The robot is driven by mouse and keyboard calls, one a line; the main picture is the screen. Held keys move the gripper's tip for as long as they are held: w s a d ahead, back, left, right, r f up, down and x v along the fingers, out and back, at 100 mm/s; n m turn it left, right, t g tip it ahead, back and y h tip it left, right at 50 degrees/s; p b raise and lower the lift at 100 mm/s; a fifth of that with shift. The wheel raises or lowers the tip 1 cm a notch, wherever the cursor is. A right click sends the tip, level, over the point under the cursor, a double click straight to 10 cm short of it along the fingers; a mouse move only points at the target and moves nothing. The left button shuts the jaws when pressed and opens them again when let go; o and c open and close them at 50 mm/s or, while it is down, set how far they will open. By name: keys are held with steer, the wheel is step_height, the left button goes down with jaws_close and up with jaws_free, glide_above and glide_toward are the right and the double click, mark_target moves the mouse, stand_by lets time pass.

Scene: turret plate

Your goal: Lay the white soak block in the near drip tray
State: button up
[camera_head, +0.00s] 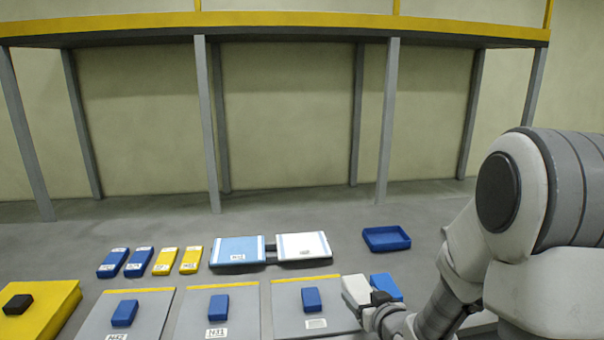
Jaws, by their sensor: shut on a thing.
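The white soak block (355,288) is at the lower right of the middle, at the tip of my arm. My gripper (374,301) is shut on it; the dark fingers show at its right side. A blue piece (387,284) shows just right of the block, partly hidden by my gripper; I cannot tell if it is the near drip tray. An open blue tray with a raised rim (386,248) lies farther back and looks empty. The height of the block above the surface under it is unclear.
Grey plates with yellow edges (250,312) bear small blue blocks (219,306). Blue and yellow blocks (165,261) stand left of a light blue panel (238,249) and a white panel (303,245). A yellow stand (50,310) bears a black block. Grey posts (387,130) rise behind.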

steer(key=f, duration=0.2)
steer(key=f+m+h, duration=0.1)
steer(key=f, duration=0.1)
steer(key=f+m+h, duration=0.1)
steer(key=f, duration=0.1)
steer(key=shift+w+d+f, duration=0.2)
steer(key=shift+w+f, duration=0.05)
steer(key=shift+w, duration=0.05)
steer(key=shift+s+d+f+h, duration=0.1)
steer(key=shift+d+f+h, duration=0.1)
steer(key=shift+f+h, duration=0.25)
steer(key=shift+r, duration=0.1)
